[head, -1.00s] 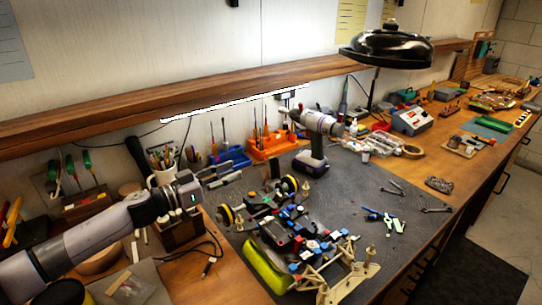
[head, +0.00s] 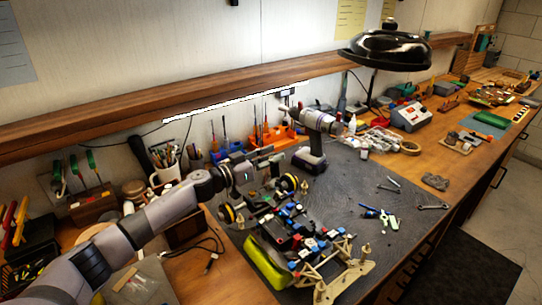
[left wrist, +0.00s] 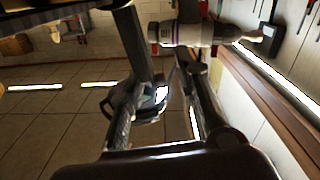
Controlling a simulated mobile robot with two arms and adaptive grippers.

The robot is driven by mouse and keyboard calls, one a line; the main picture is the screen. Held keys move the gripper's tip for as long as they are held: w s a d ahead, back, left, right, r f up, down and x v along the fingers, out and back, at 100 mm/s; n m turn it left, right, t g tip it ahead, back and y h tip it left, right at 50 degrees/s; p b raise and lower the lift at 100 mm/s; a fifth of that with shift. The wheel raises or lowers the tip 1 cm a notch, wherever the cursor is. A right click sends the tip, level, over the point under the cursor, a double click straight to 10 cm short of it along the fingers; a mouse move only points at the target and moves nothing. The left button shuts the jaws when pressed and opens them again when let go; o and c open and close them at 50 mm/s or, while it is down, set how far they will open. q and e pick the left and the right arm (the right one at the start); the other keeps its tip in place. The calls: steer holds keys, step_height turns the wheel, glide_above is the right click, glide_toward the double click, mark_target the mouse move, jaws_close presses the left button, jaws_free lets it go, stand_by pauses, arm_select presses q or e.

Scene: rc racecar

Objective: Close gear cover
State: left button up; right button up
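The RC car (head: 290,228) lies open on the dark mat, with black, blue and red parts and yellow-rimmed wheels at its far end. A lime-green piece (head: 268,262) lies along its near left side. I cannot single out the gear cover among the small parts. My left gripper (head: 272,158) is above and behind the car's far end, apart from it. In the left wrist view its two fingers (left wrist: 160,50) stand apart with nothing held between them. My right gripper is not in view.
A power drill (head: 312,140) stands on the mat (head: 350,185) behind the car. An orange tool holder (head: 275,140) is at the back. Loose tools, including a wrench (head: 432,207), lie at right. A black lamp (head: 386,48) hangs above. The mat right of the drill is mostly clear.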

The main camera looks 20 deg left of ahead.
arm_select(q)
steer(key=shift+c, duration=0.5)
jaws_close()
